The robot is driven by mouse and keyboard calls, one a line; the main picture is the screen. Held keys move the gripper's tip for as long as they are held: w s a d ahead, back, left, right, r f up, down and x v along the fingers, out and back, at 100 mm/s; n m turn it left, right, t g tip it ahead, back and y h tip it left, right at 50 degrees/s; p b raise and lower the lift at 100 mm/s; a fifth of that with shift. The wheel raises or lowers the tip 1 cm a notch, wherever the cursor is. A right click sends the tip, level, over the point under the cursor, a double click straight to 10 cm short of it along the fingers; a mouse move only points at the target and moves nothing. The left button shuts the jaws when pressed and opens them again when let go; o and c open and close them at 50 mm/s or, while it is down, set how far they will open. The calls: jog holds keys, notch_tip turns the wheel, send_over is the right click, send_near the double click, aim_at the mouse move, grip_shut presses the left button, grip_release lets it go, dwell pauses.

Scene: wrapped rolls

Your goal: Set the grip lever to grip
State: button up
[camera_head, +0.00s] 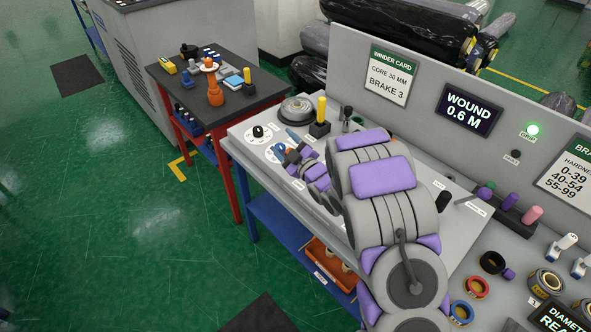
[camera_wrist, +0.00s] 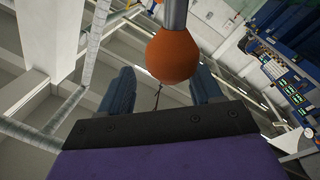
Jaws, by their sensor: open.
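My gripper (camera_head: 288,154) is at the left end of the grey bench, low over a white round dial (camera_head: 281,152) that it partly covers. In the wrist view my gripper (camera_wrist: 163,82) has its two blue fingers apart. A rounded orange knob (camera_wrist: 175,55) on a grey metal stem shows between and in front of the fingers; I cannot tell whether it touches them. I cannot make out a grip lever for sure in the head view; my arm hides much of the bench. A green lamp (camera_head: 533,130) with a small label is lit on the back panel.
Another dial with a black knob (camera_head: 258,131) and a yellow-handled post (camera_head: 321,117) stand close to my gripper. A red-legged side table (camera_head: 221,110) with tools is at the left. Rings and coloured knobs (camera_head: 510,205) lie at the right.

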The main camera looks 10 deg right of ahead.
jog(key=s+d+r+p, duration=0.1)
jog(key=s+d+p, duration=0.1)
jog(key=s+p, duration=1)
jog(key=shift+s+d, duration=0.15)
jog(key=shift+s, duration=1.4)
jog(key=shift+r, duration=0.1)
